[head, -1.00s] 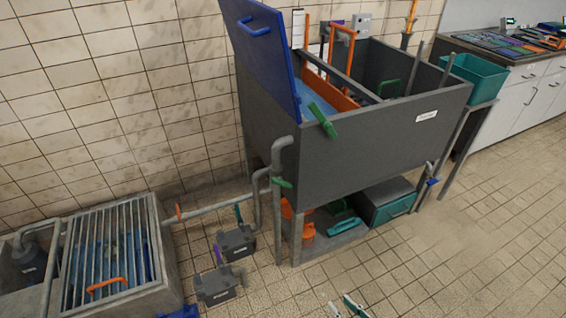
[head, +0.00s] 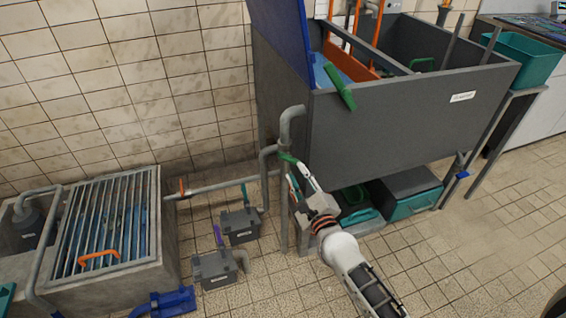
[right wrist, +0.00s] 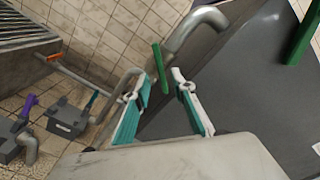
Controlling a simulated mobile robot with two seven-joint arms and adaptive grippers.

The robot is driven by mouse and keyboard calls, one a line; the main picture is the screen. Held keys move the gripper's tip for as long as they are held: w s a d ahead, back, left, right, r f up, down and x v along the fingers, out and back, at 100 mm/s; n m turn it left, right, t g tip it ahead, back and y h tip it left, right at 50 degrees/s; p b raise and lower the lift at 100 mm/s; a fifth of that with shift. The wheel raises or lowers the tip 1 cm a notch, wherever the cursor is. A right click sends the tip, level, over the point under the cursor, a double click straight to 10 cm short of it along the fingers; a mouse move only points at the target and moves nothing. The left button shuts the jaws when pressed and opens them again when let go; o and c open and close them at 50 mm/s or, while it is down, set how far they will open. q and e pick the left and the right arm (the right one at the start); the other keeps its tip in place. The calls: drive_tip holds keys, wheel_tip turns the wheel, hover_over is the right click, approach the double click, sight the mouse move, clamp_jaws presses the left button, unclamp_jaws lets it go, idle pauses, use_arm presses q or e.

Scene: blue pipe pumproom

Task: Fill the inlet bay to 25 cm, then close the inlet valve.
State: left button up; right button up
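A green valve handle (head: 293,159) sits on the grey pipe (head: 291,128) at the tank's left front corner; I take it for the inlet valve. My right gripper (head: 300,178) is just below it. In the right wrist view the handle (right wrist: 159,68) stands slanted ahead of the gap between the open teal fingers (right wrist: 165,105). I see no grip on it. The grey tank (head: 400,125) has a bay at its left with blue showing inside (head: 322,70), beside an orange panel (head: 350,66). No level reading is legible. My left gripper is not in view.
A raised blue lid (head: 284,40) and a green lever (head: 340,87) are at the tank's left end. Small grey boxes (head: 216,268), a blue floor unit (head: 172,302) and a barred basin (head: 160,240) stand left. Open tiled floor lies right.

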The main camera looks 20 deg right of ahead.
sight(291, 162)
drive_tip(key=w+b, duration=0.1)
drive_tip(key=w, duration=0.5)
drive_tip(key=shift+a+f, duration=0.1)
drive_tip(key=shift+w, duration=0.55)
clamp_jaws()
